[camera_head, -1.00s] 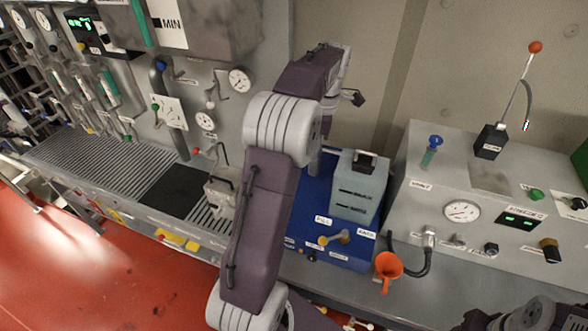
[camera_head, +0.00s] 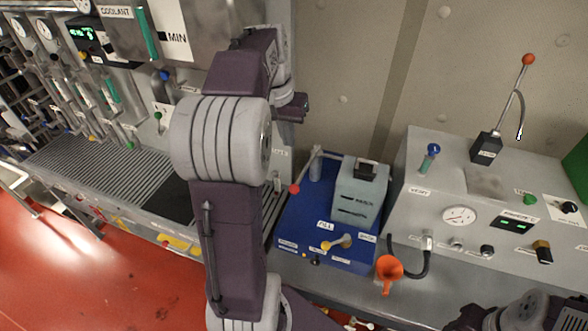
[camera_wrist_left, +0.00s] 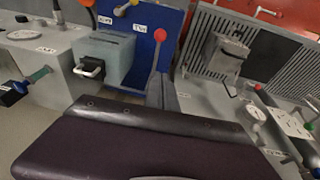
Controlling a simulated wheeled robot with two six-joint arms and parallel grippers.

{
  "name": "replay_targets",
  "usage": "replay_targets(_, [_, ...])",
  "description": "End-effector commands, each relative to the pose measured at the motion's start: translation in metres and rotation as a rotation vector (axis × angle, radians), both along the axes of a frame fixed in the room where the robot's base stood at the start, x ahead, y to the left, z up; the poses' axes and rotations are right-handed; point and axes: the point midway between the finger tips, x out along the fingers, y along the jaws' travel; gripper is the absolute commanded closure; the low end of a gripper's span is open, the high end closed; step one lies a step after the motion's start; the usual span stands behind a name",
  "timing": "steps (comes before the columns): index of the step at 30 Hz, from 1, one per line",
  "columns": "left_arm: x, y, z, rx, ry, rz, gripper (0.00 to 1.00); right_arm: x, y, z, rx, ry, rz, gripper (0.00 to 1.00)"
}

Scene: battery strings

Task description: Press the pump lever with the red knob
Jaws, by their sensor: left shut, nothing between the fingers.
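The pump lever has a red knob (camera_head: 294,188) and a grey arm, on the left side of a blue pump unit (camera_head: 292,232). In the left wrist view the red knob (camera_wrist_left: 160,35) stands out at the end of its grey lever, beside the blue panel. My right gripper is out of view; only links of that arm show at lower right.
The grey console (camera_head: 440,185) on the right carries another tall lever with an orange-red knob (camera_head: 528,59). My left arm hides part of the ribbed bench.

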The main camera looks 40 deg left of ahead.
Motion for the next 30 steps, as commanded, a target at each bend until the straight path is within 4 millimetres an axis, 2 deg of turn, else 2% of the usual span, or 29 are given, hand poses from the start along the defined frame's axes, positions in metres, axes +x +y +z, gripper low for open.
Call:
replay_targets(7, [0.001,0.0,-0.003,-0.001,0.002,0.0,1.0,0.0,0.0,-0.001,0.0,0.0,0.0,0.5])
replay_targets(10, [0.003,-0.001,-0.012,-0.002,0.004,0.0,1.0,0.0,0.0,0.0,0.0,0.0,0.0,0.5])
replay_targets(24, [0.02,-0.004,-0.105,-0.004,0.006,-0.001,1.0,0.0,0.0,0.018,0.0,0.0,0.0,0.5])
replay_targets(30, [0.017,-0.01,-0.13,-0.001,0.004,-0.001,1.0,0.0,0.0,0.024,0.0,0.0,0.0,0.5])
